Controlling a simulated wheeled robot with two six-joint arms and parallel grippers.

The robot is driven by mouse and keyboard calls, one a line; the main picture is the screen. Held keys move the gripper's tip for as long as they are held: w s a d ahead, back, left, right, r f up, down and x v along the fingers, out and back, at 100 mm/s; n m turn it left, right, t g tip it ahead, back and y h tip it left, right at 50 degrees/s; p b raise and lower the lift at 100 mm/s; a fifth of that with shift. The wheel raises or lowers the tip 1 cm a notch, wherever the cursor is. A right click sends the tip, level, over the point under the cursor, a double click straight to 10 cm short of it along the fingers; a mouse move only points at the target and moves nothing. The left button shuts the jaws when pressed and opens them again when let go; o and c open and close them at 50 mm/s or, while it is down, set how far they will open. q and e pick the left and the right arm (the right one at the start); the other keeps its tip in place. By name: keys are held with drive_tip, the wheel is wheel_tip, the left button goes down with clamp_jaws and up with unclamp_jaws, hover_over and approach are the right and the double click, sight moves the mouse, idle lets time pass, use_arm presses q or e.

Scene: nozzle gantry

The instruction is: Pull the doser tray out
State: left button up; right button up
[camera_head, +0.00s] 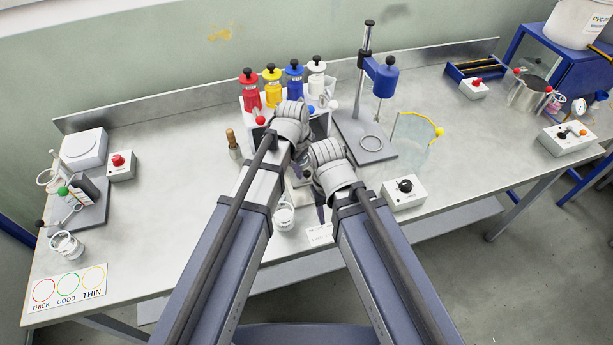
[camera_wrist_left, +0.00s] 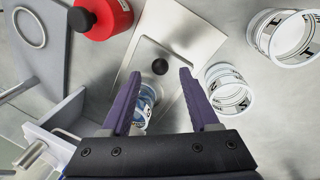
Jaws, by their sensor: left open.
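The doser stands at the back middle of the table in the head view, with red (camera_head: 251,95), yellow (camera_head: 273,93), blue (camera_head: 294,84) and white (camera_head: 316,82) bottles on top. My arms hide much of its lower front. In the left wrist view a pale flat plate (camera_wrist_left: 186,40) with a black knob (camera_wrist_left: 160,94) looks like the doser tray, but I cannot be sure. My left gripper (camera_wrist_left: 160,74) is open and empty, its purple fingers on either side of the knob in the picture. I cannot tell any contact.
A grey box with a metal handle (camera_wrist_left: 32,154) is at lower left. A stand (camera_head: 365,140), a clear yellow-rimmed screen (camera_head: 411,143) and a black-knob switch box (camera_head: 404,191) are to the right.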

sight(307, 172)
use_arm(q)
drive_tip(key=shift+w+d+f+b, duration=0.1)
drive_tip(key=shift+w+f+b, duration=0.05)
drive_tip(key=shift+f+b, duration=0.7)
drive_tip(key=shift+w+d+f+b, duration=0.15)
drive_tip(key=shift+f+b, duration=0.4)
drive_tip(key=shift+f, duration=0.5)
use_arm(e)
drive_tip(key=shift+f, duration=1.95)
use_arm(q)
drive_tip(key=shift+c, duration=0.3)
use_arm(e)
drive_tip(key=shift+r, duration=0.1)
use_arm(q)
clamp_jaws()
